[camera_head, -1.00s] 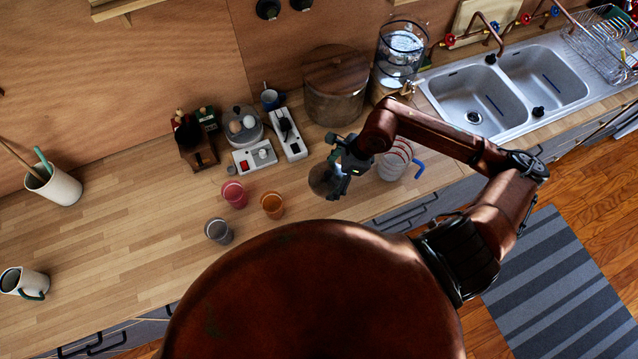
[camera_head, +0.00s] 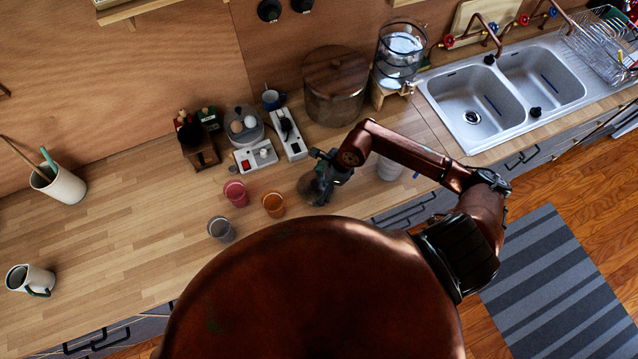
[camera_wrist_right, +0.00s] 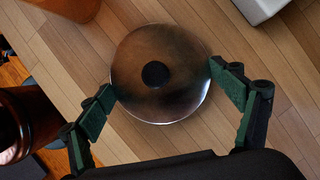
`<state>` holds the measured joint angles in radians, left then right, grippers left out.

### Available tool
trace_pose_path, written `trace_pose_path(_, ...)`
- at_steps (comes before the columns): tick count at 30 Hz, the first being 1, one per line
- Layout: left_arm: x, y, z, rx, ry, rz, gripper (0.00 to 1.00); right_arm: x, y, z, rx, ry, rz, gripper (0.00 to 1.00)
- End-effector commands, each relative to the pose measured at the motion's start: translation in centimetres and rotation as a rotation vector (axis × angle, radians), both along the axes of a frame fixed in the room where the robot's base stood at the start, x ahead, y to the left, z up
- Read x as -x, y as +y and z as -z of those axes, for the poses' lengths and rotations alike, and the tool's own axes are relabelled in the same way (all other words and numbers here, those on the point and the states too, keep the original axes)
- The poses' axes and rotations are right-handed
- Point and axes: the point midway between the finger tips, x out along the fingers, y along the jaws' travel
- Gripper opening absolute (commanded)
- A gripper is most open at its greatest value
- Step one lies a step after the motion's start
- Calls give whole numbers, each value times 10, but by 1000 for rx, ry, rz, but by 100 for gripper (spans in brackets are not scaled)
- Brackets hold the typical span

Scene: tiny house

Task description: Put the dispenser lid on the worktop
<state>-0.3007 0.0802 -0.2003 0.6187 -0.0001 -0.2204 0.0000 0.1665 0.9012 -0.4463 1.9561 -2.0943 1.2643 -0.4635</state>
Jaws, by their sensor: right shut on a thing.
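The dispenser lid (camera_wrist_right: 160,105) is a round, brownish, glossy disc with a dark knob at its centre. My right gripper (camera_wrist_right: 164,90) is shut on its rim, with a finger on each side. In the head view, my right gripper (camera_head: 322,180) holds the lid (camera_head: 308,188) low over the worktop (camera_head: 110,225), right of the orange cup. I cannot tell whether the lid touches the wood. The glass dispenser (camera_head: 398,62) stands on a wooden stand at the back, left of the sink. My left gripper is not in view.
Pink (camera_head: 236,193), orange (camera_head: 273,204) and grey (camera_head: 221,229) cups stand close left of the lid. A jug (camera_head: 389,169) is partly hidden behind my right arm. A large lidded pot (camera_head: 335,88) stands behind. The worktop's left part is mostly clear.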

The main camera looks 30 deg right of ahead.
Motion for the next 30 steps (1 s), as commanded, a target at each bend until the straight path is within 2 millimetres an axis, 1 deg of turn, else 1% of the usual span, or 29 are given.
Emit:
trace_pose_path(2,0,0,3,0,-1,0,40,0,0,3,0,0,-1,60)
trace_pose_path(3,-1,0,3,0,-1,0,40,0,0,3,0,0,0,88)
trace_pose_path(9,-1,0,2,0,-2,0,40,0,0,2,0,0,0,100)
trace_pose_path(17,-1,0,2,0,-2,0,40,0,0,1,0,0,-1,100)
trace_pose_path(20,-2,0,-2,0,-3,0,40,0,0,-2,-1,0,0,100)
trace_pose_path(21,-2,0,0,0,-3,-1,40,0,-2,-5,1,-2,0,100)
trace_pose_path(23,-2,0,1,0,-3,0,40,1,-5,-12,2,-3,-2,100)
trace_pose_path(26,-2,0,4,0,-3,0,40,5,-12,-28,3,-4,-2,100)
trace_pose_path(30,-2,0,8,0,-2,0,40,11,-22,-57,4,-4,-2,100)
